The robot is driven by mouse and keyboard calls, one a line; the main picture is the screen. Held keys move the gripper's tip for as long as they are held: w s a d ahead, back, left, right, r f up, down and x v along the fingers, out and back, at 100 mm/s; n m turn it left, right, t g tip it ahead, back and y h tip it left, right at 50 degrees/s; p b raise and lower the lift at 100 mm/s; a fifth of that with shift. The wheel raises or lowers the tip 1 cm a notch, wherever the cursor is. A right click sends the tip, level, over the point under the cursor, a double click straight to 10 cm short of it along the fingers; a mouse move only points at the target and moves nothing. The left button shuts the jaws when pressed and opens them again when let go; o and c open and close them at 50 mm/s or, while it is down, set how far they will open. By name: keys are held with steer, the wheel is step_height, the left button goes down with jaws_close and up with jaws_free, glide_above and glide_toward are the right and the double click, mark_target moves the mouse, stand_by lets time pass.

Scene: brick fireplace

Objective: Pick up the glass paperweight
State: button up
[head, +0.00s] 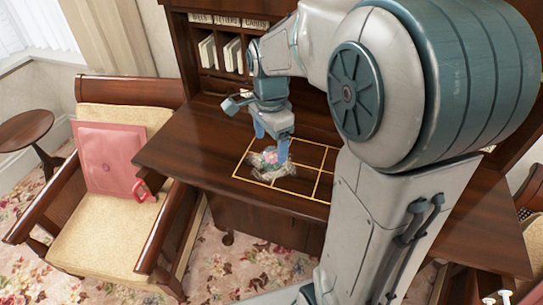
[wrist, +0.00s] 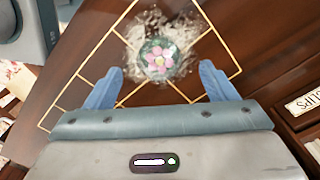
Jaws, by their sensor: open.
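The glass paperweight (head: 270,157) is a clear dome with a pink flower inside, on the desk's writing surface inside a gold-lined grid. In the wrist view the paperweight (wrist: 157,58) lies ahead of my fingers, centred between them. Pale, clear glassy patches surround it in that view. My gripper (head: 271,133) is open and empty, pointing down just above the paperweight. In the wrist view my gripper's two blue fingers (wrist: 160,82) are spread wide on either side, short of the paperweight. In the head view a finger partly covers the paperweight's right side.
The wooden desk (head: 190,150) has pigeonholes with papers (head: 222,53) behind my gripper. An armchair (head: 110,235) with a pink cushion (head: 107,160) and a red mug-like object (head: 146,188) stands at left. A small round table (head: 25,128) is farther left. The desk's left part is clear.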

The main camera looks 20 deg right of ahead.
mark_target(271, 150)
step_height(271, 150, down, 4)
steer(key=shift+d+f+p, duration=0.1)
steer(key=shift+d+p, duration=0.05)
steer(key=shift+p, duration=0.15)
steer(key=c, duration=1.3)
steer(key=shift+r, duration=0.2)
